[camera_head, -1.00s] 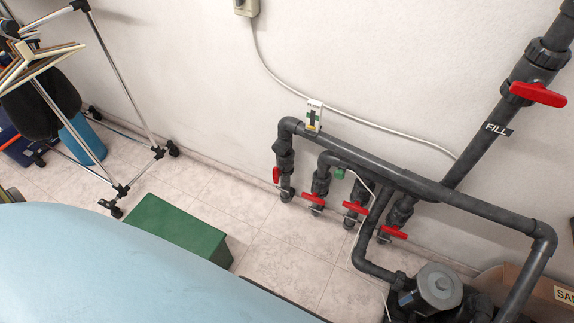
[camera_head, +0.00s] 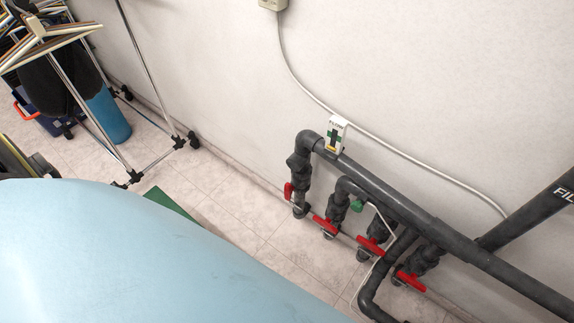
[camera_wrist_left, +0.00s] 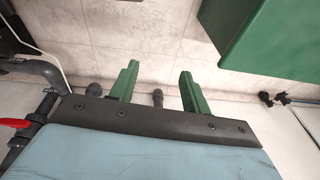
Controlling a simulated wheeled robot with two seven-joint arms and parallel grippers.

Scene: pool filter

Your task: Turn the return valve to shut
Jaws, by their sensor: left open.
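Several valves with red handles sit low on dark grey pipes by the wall. In the head view, the leftmost red handle (camera_head: 288,192) stands roughly upright along its pipe. The other handles, second (camera_head: 325,226), third (camera_head: 371,246) and rightmost (camera_head: 410,281), lie across their pipes. I cannot read which one is the return valve. My left gripper (camera_wrist_left: 157,68) shows in the wrist view with two green fingers apart and nothing between them. A red handle (camera_wrist_left: 14,123) lies left of it, not touched. My right gripper is not in view.
A small flow gauge (camera_head: 336,133) sits on the upper pipe. A wheeled rack (camera_head: 125,165) stands at left.

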